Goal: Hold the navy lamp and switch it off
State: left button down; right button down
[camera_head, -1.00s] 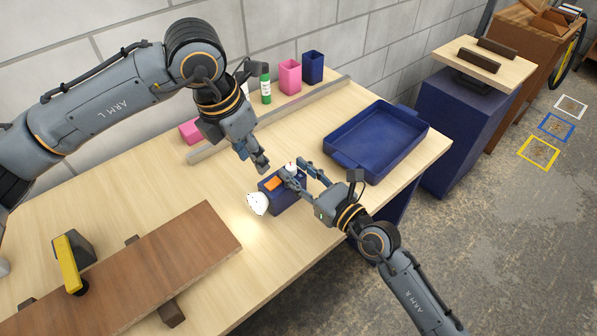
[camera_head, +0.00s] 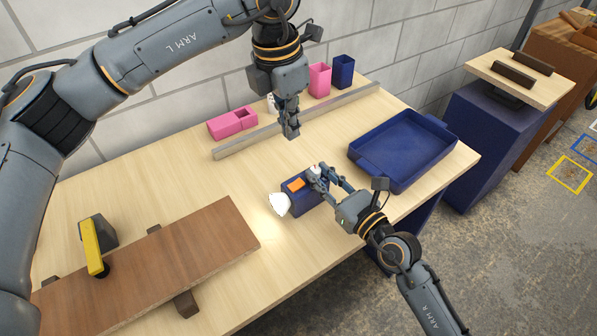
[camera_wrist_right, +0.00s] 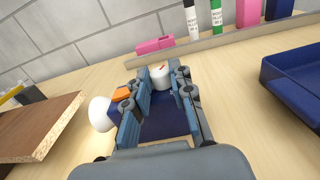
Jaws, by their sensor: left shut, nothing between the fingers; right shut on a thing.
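The navy lamp (camera_head: 309,198) lies on the table, with a white head (camera_head: 279,204) at its left end, an orange part (camera_head: 296,184) on top and a small white cap with a red mark. A bright patch shows on the table beside the head. My right gripper (camera_head: 326,178) is shut on the lamp at its right end. In the right wrist view the fingers (camera_wrist_right: 160,92) flank the lamp's white cap (camera_wrist_right: 161,76) and navy body. My left gripper (camera_head: 291,133) is shut and empty, above the table behind the lamp and apart from it.
A navy tray (camera_head: 452,146) lies to the right. A wooden board (camera_head: 190,252) on supports, with a yellow-handled tool (camera_head: 93,248), is at left front. A rail (camera_head: 285,126), pink boxes (camera_head: 232,122) and pink and navy cups (camera_head: 343,70) line the back.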

aim_at(299, 182)
pick_arm(q)
jog(key=shift+f, duration=0.15)
jog(key=f, duration=0.4)
jog(key=d+f, duration=0.1)
jog(key=f, duration=0.4)
jog(key=w+f, duration=0.1)
jog(key=f, duration=0.3)
jog(key=shift+d+f, duration=0.15)
jog(key=shift+f, duration=0.2)
